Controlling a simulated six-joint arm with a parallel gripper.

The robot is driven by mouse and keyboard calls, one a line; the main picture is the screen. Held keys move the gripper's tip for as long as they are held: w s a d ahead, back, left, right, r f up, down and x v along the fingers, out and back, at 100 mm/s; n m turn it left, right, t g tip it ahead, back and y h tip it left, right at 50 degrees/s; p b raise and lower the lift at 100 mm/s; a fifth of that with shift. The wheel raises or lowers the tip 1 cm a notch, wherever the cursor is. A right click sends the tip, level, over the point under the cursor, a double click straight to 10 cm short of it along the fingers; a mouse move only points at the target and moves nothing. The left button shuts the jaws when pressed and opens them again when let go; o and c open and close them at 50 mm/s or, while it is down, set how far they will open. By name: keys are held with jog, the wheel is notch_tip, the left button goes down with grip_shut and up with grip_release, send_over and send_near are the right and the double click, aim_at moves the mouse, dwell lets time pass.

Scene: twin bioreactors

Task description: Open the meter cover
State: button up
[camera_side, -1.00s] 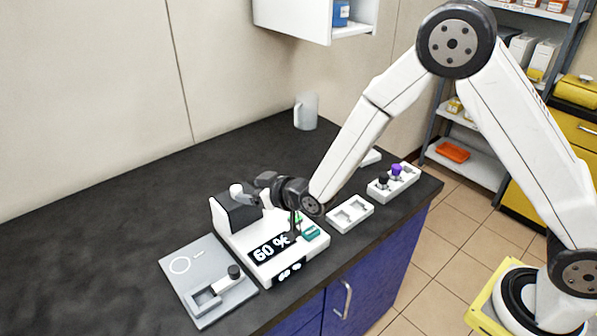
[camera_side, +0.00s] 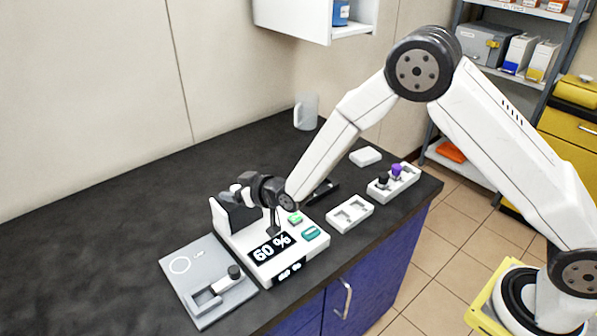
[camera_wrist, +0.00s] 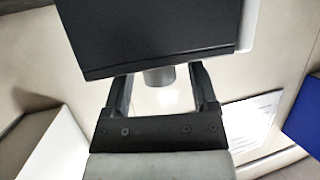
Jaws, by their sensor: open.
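The meter (camera_side: 285,268) is a white device with a lit display reading 60 % and green and teal buttons, on the dark counter. Its black cover (camera_side: 240,216) is at the meter's back left, with a pale knob (camera_side: 236,188) at its top. My gripper (camera_side: 247,190) is at the knob in the side view and partly hides the cover. In the wrist view, the open fingers of my gripper (camera_wrist: 160,80) stand either side of a grey cylindrical knob (camera_wrist: 158,77) below the dark cover (camera_wrist: 150,35). I cannot tell whether they touch it or whether the cover is raised.
A grey plate (camera_side: 195,268) with a small handled part lies left of the meter. To its right are a white two-slot tray (camera_side: 350,213) and a holder (camera_side: 393,182) with black and purple knobs. A mug (camera_side: 306,112) stands behind. The left counter is clear.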

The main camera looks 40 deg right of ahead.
grip_shut()
dwell(1.3)
